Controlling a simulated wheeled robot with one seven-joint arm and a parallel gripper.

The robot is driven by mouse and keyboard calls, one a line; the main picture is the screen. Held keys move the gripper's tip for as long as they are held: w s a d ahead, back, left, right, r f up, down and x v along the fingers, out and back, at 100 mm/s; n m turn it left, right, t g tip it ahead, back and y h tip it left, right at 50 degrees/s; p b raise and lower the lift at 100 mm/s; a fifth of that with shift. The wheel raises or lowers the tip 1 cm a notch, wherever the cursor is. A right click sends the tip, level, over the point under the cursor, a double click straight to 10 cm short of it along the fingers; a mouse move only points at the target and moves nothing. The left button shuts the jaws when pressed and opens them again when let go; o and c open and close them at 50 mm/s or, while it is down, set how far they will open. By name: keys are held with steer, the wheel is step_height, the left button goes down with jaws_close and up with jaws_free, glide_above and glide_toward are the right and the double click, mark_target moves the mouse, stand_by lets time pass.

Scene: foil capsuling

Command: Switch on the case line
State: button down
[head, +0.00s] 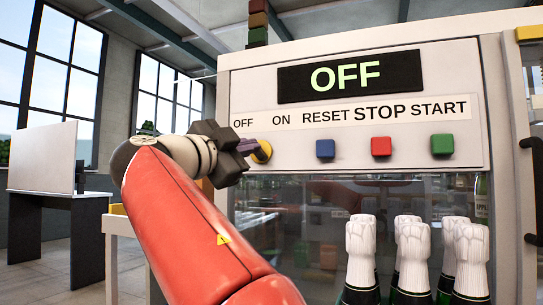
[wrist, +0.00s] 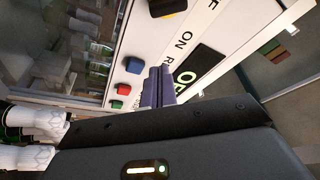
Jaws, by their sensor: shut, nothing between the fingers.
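The case line's control panel (head: 460,148) faces me with a black display (head: 290,80) reading OFF. Below it are the labels OFF, ON, RESET, STOP and START. A yellow-and-black selector knob (head: 265,152) sits under OFF/ON, partly hidden by my gripper; it also shows at the top of the wrist view (wrist: 167,7). My gripper (head: 250,147) is shut and empty in front of the panel, just left of the knob. In the wrist view its fingers (wrist: 158,84) appear apart from the knob. I cannot tell the knob's setting.
A blue button (head: 325,149), a red button (head: 381,146) and a green button (head: 442,145) are right of the knob. Several white-foiled bottles (head: 413,250) stand below the panel. A stack light (head: 257,22) rises above. A dark desk (head: 60,200) stands far left.

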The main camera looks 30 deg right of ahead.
steer(key=p+x, duration=0.4)
steer(key=x, duration=0.6)
steer(key=shift+w+r, duration=0.1)
steer(key=shift+w+a+f, duration=0.8)
steer(key=shift+f, duration=0.2)
steer(key=shift+w+a+f, duration=0.2)
steer(key=shift+w+f, duration=0.05)
steer(key=shift+f, duration=0.15)
steer(key=shift+d+f, duration=0.1)
steer(key=shift+f, duration=0.05)
